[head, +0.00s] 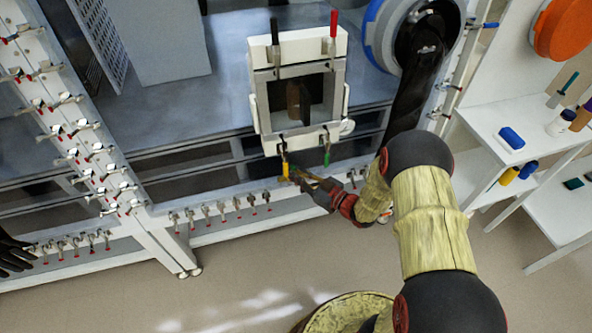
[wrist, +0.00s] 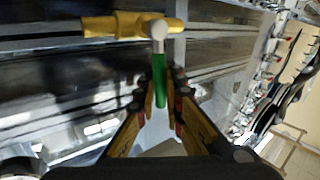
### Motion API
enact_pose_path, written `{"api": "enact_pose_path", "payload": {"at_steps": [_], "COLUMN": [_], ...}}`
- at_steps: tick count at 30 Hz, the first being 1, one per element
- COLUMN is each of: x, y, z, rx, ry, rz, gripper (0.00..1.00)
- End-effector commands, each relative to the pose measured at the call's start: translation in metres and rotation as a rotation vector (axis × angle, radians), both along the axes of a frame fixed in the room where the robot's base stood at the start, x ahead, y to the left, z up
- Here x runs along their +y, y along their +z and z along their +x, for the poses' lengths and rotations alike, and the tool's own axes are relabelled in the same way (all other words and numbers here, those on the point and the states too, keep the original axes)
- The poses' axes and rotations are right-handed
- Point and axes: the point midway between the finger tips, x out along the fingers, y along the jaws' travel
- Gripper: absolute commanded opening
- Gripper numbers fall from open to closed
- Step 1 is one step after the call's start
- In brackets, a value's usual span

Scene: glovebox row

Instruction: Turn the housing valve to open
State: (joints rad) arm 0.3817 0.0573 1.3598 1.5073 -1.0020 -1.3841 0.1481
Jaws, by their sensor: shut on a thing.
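In the wrist view, a valve has a brass-yellow crosswise body (wrist: 105,26), a pale round hub (wrist: 159,29) and a green lever (wrist: 159,75). The lever points down the picture, across the body. My gripper (wrist: 160,98) is shut on the lever's free end, one finger on each side. In the head view, my gripper (head: 308,181) is at the front rail, below the white square housing (head: 259,103). The valve is small there, and its lever is hard to make out at the fingers.
Levers with yellow (head: 285,165) and green (head: 326,157) grips hang under the housing close to my gripper. Black and red (head: 333,24) ones stand on top. Small red-tipped valves (head: 221,209) line the rail. A white shelf (head: 490,120) stands right.

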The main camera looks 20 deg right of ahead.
Motion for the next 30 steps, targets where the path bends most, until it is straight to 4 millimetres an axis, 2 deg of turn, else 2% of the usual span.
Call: {"api": "enact_pose_path", "payload": {"at_steps": [11,30], "x": [0.021,0.048], "y": [-0.002,-0.030], "z": [-0.001,-0.004], "rx": [0.002,0.000], "ry": [0.041,0.107], "rz": [-0.326,-0.881], "gripper": [0.00,0.00]}}
